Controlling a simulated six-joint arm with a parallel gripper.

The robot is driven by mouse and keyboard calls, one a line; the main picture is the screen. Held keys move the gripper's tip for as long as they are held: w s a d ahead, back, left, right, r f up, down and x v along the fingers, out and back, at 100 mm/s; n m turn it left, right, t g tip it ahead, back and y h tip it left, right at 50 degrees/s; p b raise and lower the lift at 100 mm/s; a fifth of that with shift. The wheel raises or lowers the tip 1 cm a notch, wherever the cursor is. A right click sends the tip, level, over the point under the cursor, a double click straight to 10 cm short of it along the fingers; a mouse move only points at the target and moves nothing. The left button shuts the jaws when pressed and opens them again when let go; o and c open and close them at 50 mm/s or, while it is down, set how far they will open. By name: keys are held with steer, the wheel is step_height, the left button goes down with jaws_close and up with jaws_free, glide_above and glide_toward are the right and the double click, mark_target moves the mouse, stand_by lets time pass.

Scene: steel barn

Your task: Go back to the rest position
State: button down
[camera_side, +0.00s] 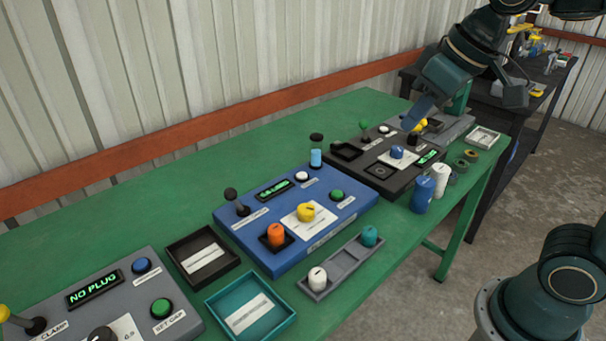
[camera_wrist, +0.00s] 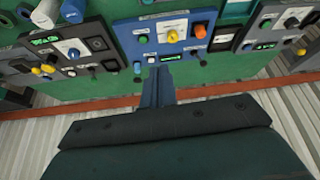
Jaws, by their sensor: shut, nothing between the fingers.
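My gripper (camera_side: 417,114) shows in the side view at the upper right, held over the far part of the green table (camera_side: 120,205). In the wrist view my gripper (camera_wrist: 157,80) shows as a narrow closed shape, with nothing seen between the fingers. I cannot tell the exact height of the fingertips over the panels.
A blue panel (camera_side: 245,236) with an orange and a yellow knob stands mid-table. A grey panel (camera_side: 80,325) reads "NO PLUG". Trays (camera_side: 235,262), a blue cylinder (camera_side: 422,194) and a white cylinder (camera_side: 440,180) stand nearby. A corrugated wall (camera_side: 150,60) runs behind the table.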

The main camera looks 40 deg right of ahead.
steer(key=s+d+f+m, duration=0.1)
steer(key=s+f, duration=0.3)
steer(key=s, duration=0.5)
steer(key=shift+s+d+f+h, duration=0.3)
steer(key=shift+s+d+f, duration=0.05)
steer(key=shift+d, duration=0.35)
